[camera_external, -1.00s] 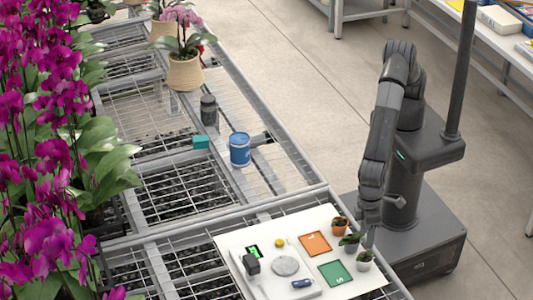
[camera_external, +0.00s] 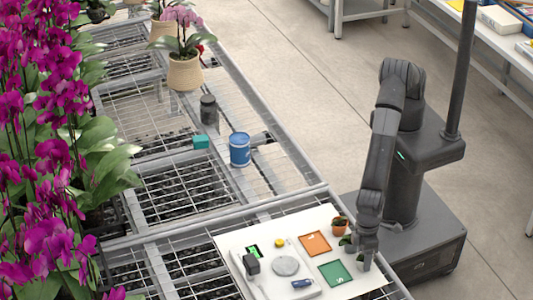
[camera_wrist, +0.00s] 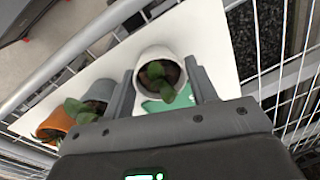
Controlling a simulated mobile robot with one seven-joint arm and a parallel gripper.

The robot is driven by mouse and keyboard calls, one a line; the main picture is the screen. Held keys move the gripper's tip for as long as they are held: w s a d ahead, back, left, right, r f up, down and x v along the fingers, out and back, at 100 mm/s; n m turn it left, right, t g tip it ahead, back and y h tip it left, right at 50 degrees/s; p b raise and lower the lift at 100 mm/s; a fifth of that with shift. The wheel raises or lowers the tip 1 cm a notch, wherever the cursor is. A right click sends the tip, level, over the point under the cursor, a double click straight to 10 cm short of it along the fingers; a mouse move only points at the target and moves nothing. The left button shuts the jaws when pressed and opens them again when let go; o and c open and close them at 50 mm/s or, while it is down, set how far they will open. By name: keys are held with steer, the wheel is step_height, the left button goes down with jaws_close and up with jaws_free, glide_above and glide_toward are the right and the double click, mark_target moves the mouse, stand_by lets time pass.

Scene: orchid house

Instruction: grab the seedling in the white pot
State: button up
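The white pot (camera_wrist: 146,62) with its small green seedling (camera_wrist: 158,82) stands upright on the white board in the wrist view. My gripper (camera_wrist: 161,70) is open, with one finger on each side of the white pot; whether the fingers touch it I cannot tell. In the external view my gripper (camera_external: 364,258) points down at the board's right edge and hides most of the white pot.
A grey pot (camera_wrist: 99,93) with a seedling stands close beside my left finger, and a terracotta pot (camera_wrist: 57,122) stands beyond it. The white board (camera_external: 235,240) also holds an orange card (camera_external: 315,244), a green card (camera_external: 336,273) and a scale (camera_external: 286,266).

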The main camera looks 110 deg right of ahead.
steer(key=c, duration=0.6)
